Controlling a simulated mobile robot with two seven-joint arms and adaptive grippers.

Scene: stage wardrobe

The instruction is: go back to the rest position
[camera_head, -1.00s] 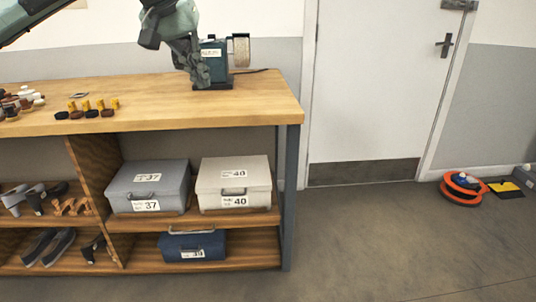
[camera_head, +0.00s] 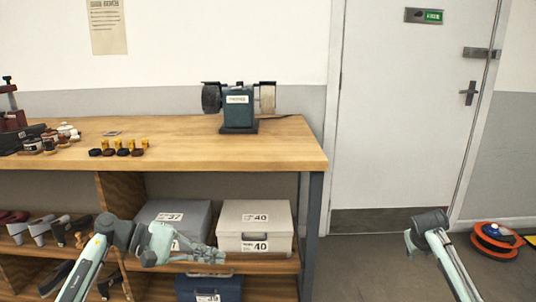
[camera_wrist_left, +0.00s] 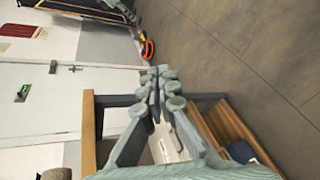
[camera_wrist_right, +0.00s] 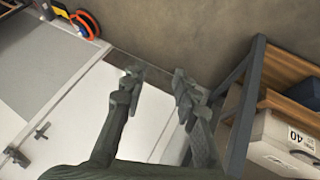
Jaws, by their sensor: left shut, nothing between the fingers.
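My left gripper (camera_head: 215,257) is in front of the bench's lower shelves in the head view, low in the picture. Its fingers are together and empty, and they also meet in the left wrist view (camera_wrist_left: 160,82). My right arm (camera_head: 445,258) rises from the bottom right of the head view, in front of the door and floor. My right gripper (camera_wrist_right: 158,84) shows in the right wrist view with its fingers apart and nothing between them.
A wooden bench (camera_head: 200,155) carries a bench grinder (camera_head: 238,108) and several small bottles and tins. Grey box 37 (camera_head: 172,211), pale box 40 (camera_head: 255,222) and a blue box (camera_head: 208,288) sit on its shelves. An orange reel (camera_head: 497,240) lies by the wall.

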